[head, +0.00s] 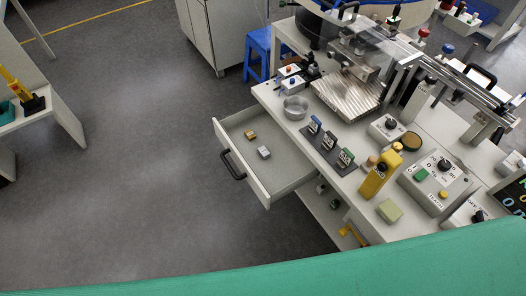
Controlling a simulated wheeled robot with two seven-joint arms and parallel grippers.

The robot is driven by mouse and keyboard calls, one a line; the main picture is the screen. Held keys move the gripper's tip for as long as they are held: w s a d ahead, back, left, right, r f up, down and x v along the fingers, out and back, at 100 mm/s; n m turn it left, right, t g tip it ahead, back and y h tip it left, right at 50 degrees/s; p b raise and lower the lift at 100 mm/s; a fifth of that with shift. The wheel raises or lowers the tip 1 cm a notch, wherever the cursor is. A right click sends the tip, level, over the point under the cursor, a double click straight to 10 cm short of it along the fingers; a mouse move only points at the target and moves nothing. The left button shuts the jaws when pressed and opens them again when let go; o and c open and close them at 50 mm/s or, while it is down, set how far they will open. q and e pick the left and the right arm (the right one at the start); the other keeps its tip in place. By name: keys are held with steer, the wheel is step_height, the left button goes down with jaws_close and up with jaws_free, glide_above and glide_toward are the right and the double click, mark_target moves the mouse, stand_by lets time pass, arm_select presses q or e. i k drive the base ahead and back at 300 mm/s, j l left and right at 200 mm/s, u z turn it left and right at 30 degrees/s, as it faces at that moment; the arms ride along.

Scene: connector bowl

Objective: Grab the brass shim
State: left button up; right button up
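A small brass-coloured piece (250,134), which looks like the brass shim, lies in the open drawer (223,136) of the workbench. A small silver-grey piece (264,152) lies beside it in the drawer, a little nearer to me and to the right, apart from it. The drawer is pulled out to the left and has a dark handle (233,165) on its front. Neither of my grippers shows in the head view, so I cannot see whether they are open or shut.
On the workbench (268,94) stand a metal bowl (295,107), a dark rack with several upright items (330,143), a yellow bottle (375,180) and a control box (437,180). A blue stool (259,50) stands behind. The floor left of the drawer is clear.

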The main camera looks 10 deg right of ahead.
mark_target(249, 134)
steer(key=i+j+z, duration=0.1)
steer(key=z, duration=0.95)
steer(key=i+j+z, duration=0.1)
steer(key=j+z, duration=0.3)
steer(key=j, duration=0.4)
steer(key=j+z, duration=0.4)
steer(key=j, duration=0.4)
steer(key=k+j+z, duration=0.2)
steer(key=j+z, duration=0.2)
steer(key=j, duration=0.4)
